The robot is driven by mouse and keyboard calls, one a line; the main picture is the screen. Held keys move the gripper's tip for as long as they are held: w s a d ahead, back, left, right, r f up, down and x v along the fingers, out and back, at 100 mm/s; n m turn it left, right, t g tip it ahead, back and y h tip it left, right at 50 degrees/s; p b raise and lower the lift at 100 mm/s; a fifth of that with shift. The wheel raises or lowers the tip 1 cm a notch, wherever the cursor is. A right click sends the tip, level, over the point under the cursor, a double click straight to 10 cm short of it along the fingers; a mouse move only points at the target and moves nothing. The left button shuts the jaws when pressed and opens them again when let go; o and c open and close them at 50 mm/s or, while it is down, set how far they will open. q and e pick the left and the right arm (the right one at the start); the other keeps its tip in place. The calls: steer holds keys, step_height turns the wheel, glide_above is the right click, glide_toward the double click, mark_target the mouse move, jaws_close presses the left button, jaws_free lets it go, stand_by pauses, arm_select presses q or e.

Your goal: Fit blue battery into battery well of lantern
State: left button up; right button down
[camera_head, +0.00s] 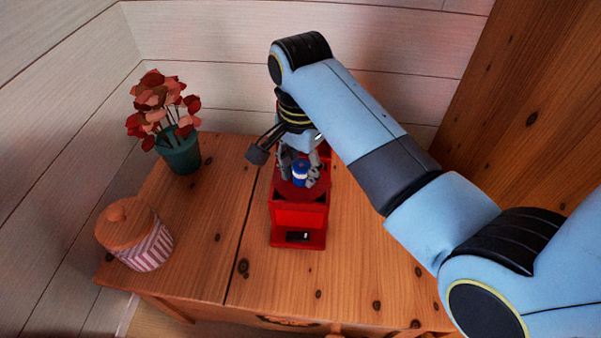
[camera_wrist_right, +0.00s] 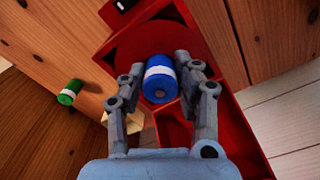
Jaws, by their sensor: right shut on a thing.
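The blue battery (camera_head: 300,175), with a white band, is between the fingers of my right gripper (camera_head: 299,177). In the right wrist view the gripper (camera_wrist_right: 160,78) is shut on the battery (camera_wrist_right: 160,88), one finger on each side. The red lantern (camera_head: 300,216) stands on the wooden cabinet top, with a dark opening low on its front. The battery is over the lantern's upper part; the lantern's red body (camera_wrist_right: 205,35) surrounds it in the wrist view. Whether its lower end is inside the well or above it is hidden. My left gripper is out of view.
A green battery (camera_wrist_right: 70,92) shows at the left of the wrist view. On the cabinet top (camera_head: 375,265) are a teal flower pot (camera_head: 180,154) and a striped jar with a wooden lid (camera_head: 146,246). Bare wood lies in front of the lantern; pale plank walls stand behind.

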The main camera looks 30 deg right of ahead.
mark_target(301, 166)
steer(key=shift+f, duration=0.1)
steer(key=shift+f, duration=0.2)
steer(key=shift+f, duration=0.1)
steer(key=c, duration=1)
jaws_free()
steer(key=shift+f, duration=0.15)
steer(key=shift+o, duration=0.2)
steer(key=shift+r, duration=0.4)
step_height(301, 166, up, 12)
steer(key=p, duration=0.4)
